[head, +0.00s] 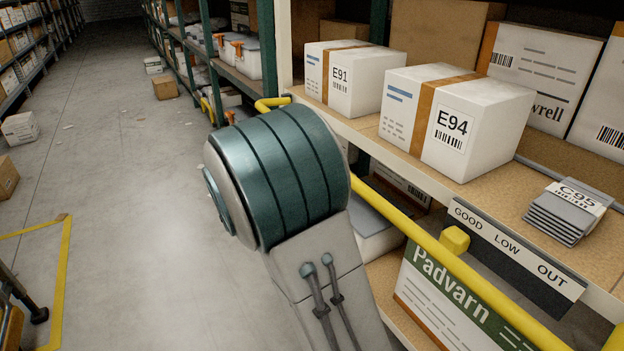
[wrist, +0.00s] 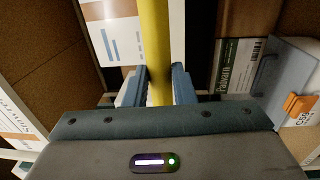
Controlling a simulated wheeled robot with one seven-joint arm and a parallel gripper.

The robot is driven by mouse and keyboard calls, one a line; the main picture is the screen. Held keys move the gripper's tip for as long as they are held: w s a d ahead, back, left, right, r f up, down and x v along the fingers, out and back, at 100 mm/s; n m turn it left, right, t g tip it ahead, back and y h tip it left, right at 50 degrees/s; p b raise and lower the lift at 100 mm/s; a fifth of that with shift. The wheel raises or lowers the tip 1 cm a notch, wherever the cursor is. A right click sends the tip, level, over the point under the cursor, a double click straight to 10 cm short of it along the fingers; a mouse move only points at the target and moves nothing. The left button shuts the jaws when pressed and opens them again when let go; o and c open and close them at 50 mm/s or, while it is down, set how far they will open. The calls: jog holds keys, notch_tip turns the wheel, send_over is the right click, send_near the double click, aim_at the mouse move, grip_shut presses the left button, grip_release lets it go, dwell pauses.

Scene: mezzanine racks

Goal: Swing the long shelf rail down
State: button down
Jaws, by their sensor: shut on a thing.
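The long shelf rail (head: 430,245) is a yellow bar running along the front of the rack, just below the upper shelf's edge. In the head view it slopes from upper left to lower right, and part of it is hidden behind my arm. In the wrist view the yellow rail (wrist: 156,50) runs down between the two fingers of my gripper (wrist: 158,88). The fingers are shut on it, one on each side. My gripper is hidden behind my arm in the head view.
White boxes E91 (head: 346,80) and E94 (head: 455,120) and a grey stack C95 (head: 565,212) stand on the upper shelf. A GOOD LOW OUT strip (head: 510,248) hangs at its edge. A Padvarn box (head: 455,300) sits below. The aisle floor (head: 130,200) at left is mostly clear.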

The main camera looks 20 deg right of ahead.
jog(key=shift+s+d+f+b, duration=0.15)
jog(key=shift+f+b, duration=1.05)
jog(key=shift+f, duration=1.2)
jog(key=c, duration=1.2)
grip_release()
jog(key=shift+d, duration=0.15)
jog(key=shift+c, duration=0.2)
jog(key=s+a+f+p, duration=0.1)
jog(key=s+a+p, duration=0.1)
jog(key=a, duration=1.1)
jog(key=shift+a+f+p, duration=0.2)
jog(key=shift+a+p, duration=0.2)
jog(key=shift+p, duration=0.4)
